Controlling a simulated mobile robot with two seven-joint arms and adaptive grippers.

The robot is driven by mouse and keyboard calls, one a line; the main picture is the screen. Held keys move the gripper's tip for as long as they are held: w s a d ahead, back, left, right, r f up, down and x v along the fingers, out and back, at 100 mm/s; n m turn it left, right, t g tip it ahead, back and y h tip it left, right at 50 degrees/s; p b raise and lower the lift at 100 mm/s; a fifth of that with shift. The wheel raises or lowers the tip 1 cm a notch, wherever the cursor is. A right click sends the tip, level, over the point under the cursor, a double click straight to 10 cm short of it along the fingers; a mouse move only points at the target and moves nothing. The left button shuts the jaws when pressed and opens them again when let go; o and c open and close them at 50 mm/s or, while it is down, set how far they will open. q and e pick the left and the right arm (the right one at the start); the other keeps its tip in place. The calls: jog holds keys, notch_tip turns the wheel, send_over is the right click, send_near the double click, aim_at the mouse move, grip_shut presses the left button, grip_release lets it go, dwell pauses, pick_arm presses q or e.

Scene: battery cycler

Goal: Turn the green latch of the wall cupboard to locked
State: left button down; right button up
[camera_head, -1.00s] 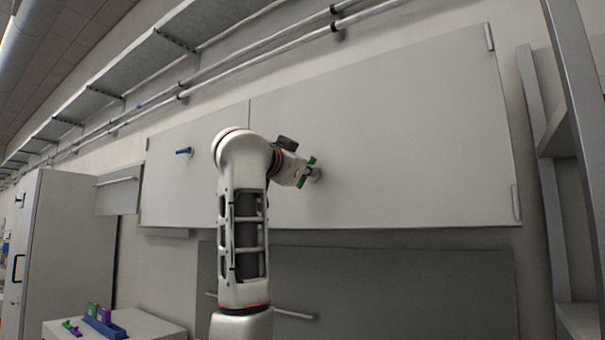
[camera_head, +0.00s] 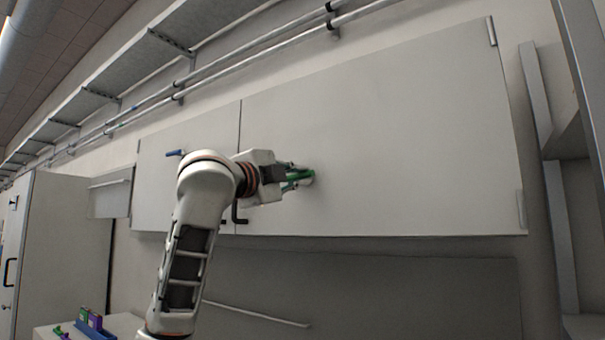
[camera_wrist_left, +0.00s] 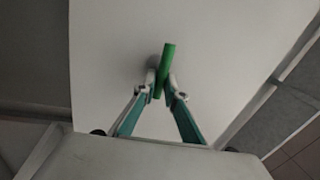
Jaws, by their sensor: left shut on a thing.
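The green latch (camera_head: 299,176) is on the right door of the wall cupboard (camera_head: 400,130), low and near that door's left part. In the head view it lies close to level and is partly hidden by my left gripper (camera_head: 296,177). The left wrist view shows the latch as a green bar (camera_wrist_left: 166,68) between the two fingertips of my left gripper (camera_wrist_left: 160,90). The fingers are shut on it. My right gripper is in neither view.
A blue latch (camera_head: 175,153) is on the left cupboard door. Dark handles (camera_head: 239,214) sit by the door seam, partly behind my arm. Pipes and a shelf tray run above. A grey shelf frame (camera_head: 560,200) stands at the right.

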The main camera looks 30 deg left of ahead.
pick_arm(q)
jog(key=shift+f+m, duration=0.1)
jog(key=shift+m, duration=0.6)
jog(key=shift+h+p, duration=0.3)
jog(key=shift+h, duration=0.1)
jog(key=shift+m, duration=0.3)
jog(key=c, duration=2.1)
grip_release()
